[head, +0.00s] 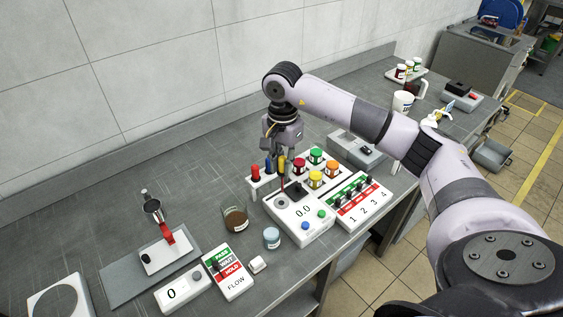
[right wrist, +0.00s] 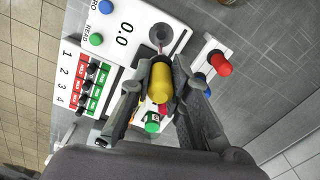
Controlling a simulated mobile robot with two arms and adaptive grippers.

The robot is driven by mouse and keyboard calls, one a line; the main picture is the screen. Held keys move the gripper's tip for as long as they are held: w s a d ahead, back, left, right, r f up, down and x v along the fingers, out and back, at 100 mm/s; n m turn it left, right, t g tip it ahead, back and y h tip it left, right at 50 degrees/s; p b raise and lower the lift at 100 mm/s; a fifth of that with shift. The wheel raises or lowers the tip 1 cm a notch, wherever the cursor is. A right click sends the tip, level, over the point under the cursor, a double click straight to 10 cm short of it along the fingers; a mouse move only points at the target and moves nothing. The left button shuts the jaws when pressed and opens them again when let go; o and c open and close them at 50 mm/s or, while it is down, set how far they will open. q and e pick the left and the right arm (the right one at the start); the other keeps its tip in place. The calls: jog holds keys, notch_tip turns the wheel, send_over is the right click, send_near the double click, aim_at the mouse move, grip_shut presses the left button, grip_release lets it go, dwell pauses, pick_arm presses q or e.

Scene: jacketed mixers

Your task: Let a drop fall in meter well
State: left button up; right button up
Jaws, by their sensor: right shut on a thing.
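The white meter (head: 303,228) stands on the bench and its display reads 0.0; it also shows in the right wrist view (right wrist: 122,18). Its round grey well (head: 281,203) is near its left corner and shows in the right wrist view (right wrist: 157,37). My right gripper (head: 284,162) is shut on a dropper with a yellow bulb (right wrist: 160,82). The dropper points down, its thin tip just over or at the well; I cannot tell the gap. My left gripper is not in view.
A white rack (head: 258,187) with red and blue droppers stands beside the meter. Several jars with coloured lids (head: 316,179) stand behind it. A numbered switch panel (head: 362,204) is to the right. A brown jar (head: 236,220) and a pale blue jar (head: 271,238) stand left.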

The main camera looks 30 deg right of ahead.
aim_at(281, 172)
jog(key=shift+a+f, duration=0.25)
jog(key=shift+f, duration=0.1)
jog(key=shift+f+b, duration=0.25)
jog(key=shift+b, duration=0.05)
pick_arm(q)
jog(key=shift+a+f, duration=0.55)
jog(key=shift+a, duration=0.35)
pick_arm(e)
jog(key=shift+f, duration=0.55)
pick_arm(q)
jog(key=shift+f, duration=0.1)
pick_arm(e)
jog(key=shift+f, duration=0.1)
jog(key=shift+f+b, duration=0.55)
jog(key=shift+b, duration=0.2)
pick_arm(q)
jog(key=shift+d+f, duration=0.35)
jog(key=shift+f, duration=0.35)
pick_arm(e)
jog(key=shift+f, duration=0.3)
pick_arm(q)
jog(key=shift+b, duration=0.3)
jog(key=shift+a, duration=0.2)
